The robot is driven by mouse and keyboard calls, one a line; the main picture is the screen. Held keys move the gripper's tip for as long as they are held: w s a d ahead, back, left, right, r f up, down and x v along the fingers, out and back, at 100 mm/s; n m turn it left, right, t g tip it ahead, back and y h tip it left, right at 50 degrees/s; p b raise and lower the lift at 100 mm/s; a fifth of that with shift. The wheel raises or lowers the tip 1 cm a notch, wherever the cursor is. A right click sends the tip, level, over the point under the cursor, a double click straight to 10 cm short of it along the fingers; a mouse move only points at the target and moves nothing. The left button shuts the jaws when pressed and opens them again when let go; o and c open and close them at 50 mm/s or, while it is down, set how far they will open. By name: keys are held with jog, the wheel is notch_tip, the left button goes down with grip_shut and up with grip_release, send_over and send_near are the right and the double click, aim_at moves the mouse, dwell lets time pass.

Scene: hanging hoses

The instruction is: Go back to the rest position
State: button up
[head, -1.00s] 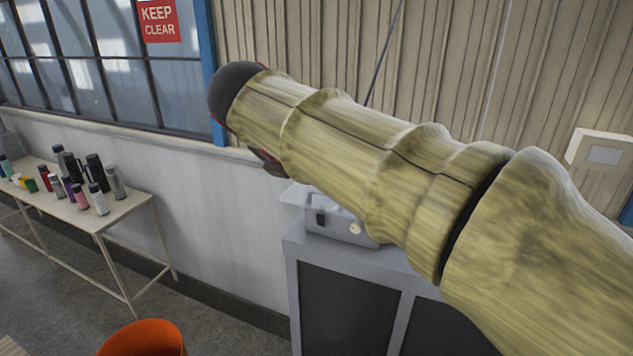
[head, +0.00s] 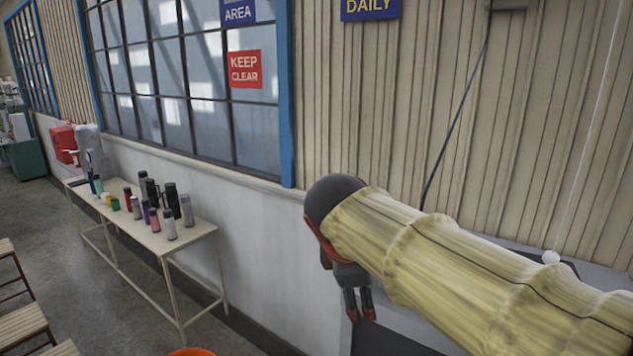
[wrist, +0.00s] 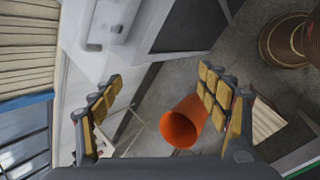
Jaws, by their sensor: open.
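My gripper (head: 359,306) hangs at the end of my arm in the head view, pointing down in front of the white lower wall. In the wrist view my gripper (wrist: 160,115) shows its two padded fingers wide apart with nothing between them touching the pads. The fingers are open and empty. My pale yellow arm covers the lower right of the head view and hides part of the grey cabinet (head: 400,335) behind it.
A narrow table (head: 205,232) with several bottles (head: 150,200) stands along the wall at left. Wooden stools (head: 20,325) stand at far left. The floor between is clear.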

jog(key=s+d+f+m+y+b, duration=0.1)
jog(key=s+d+f+m+b, duration=0.2)
jog(key=f+b, duration=0.8)
jog(key=s+d+f+m+b, duration=0.4)
jog(key=s+f+m+b, duration=0.4)
jog(key=f, duration=1.2)
jog(key=s+d+f+m+y+b, duration=0.1)
jog(key=s+d+f+m+b, duration=0.2)
jog(key=s+f+m+b, duration=0.3)
jog(key=s+f+b, duration=0.5)
jog(key=f+b, duration=0.2)
jog(key=f, duration=0.3)
jog(key=shift+s+d+y+b, duration=0.2)
jog(key=shift+s+y+b, duration=0.1)
jog(key=shift+d+r, duration=0.1)
